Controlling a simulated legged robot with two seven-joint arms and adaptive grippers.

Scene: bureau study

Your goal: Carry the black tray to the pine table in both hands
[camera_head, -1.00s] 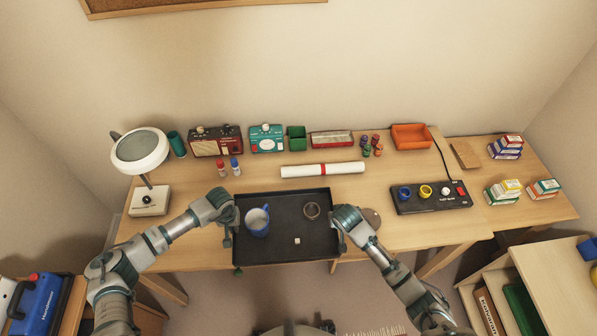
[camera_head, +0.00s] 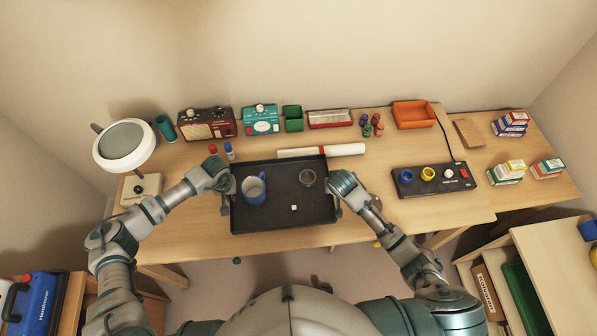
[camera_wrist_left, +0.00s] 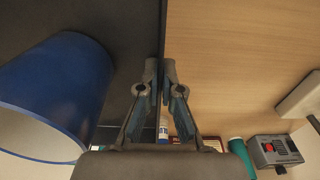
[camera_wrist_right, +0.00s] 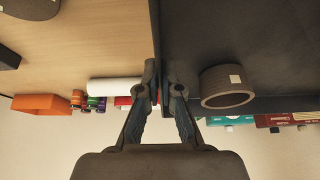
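The black tray (camera_head: 285,222) is level over the front middle of the light wooden table (camera_head: 400,225); I cannot tell whether it touches the top. Which table is the pine one is unclear.
A lamp (camera_head: 125,146) stands left, radios (camera_head: 207,124) and bins (camera_head: 412,114) line the back, and a button panel (camera_head: 432,180) sits right. Small boxes (camera_head: 510,125) stand at far right.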

